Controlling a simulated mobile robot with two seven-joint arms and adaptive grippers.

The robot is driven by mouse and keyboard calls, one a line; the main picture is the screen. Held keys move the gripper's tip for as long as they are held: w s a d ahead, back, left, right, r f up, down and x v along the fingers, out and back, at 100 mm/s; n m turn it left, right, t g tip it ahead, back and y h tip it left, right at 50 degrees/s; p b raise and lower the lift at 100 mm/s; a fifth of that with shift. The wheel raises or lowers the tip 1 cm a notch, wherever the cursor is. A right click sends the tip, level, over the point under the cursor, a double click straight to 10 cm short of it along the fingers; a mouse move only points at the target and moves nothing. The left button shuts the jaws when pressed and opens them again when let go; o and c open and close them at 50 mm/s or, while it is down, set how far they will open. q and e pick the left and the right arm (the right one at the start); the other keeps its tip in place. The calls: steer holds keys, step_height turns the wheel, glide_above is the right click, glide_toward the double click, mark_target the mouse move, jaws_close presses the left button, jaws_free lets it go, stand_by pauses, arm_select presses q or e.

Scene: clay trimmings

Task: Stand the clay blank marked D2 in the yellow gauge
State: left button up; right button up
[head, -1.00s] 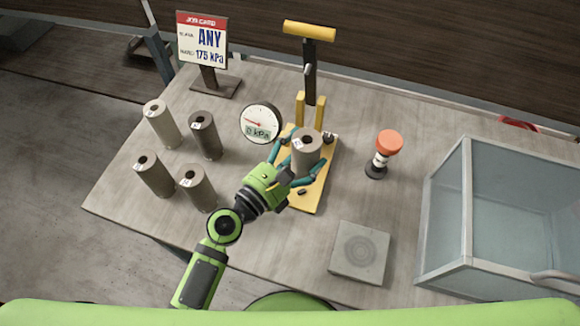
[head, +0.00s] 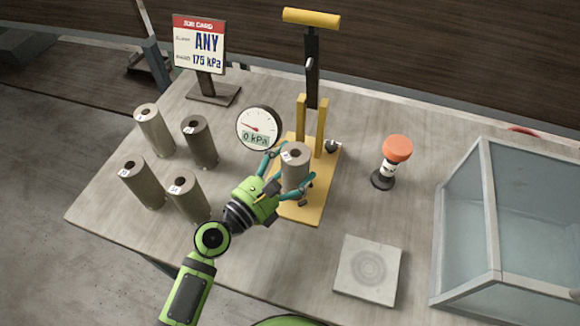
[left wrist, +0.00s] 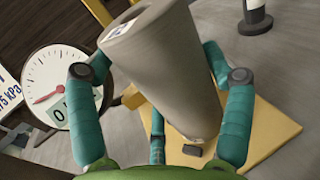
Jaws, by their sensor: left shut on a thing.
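My left gripper (head: 290,172) is shut around a grey-brown clay blank (head: 296,178), a cylinder with a hole in its top and a white label too small to read. The yellow gauge (head: 312,212) has a flat base, two posts, a tall dark column and a yellow handle on top. The held blank is over its base, in front of the posts, and looks near upright. In the left wrist view the blank (left wrist: 165,65) is between the teal fingers, its lower end over the yellow base (left wrist: 265,135). I cannot tell whether it touches. My right gripper is not in view.
Several other labelled clay blanks (head: 155,132) stand on the table to the left. A dial (head: 258,128) reads 0 kPa. A job card (head: 198,45) stands behind. An orange-topped stamp (head: 396,150), a grey square slab (head: 367,268) and a glass box (head: 510,225) are to the right.

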arm_select(q)
steer(key=o, duration=1.3)
steer(key=shift+f, duration=0.2)
steer(key=o, duration=0.3)
steer(key=shift+r, duration=0.1)
steer(key=shift+r, duration=0.2)
steer(key=b+v, duration=0.1)
steer(key=v, duration=0.2)
steer(key=b+v, duration=0.1)
steer(key=v, duration=0.3)
steer(key=b+v, duration=0.1)
steer(key=v, duration=0.3)
steer(key=shift+d+f, duration=0.1)
steer(key=shift+f, duration=0.2)
steer(key=shift+s+a+r, duration=0.25)
steer(key=shift+s+a, duration=0.15)
steer(key=shift+s, duration=0.05)
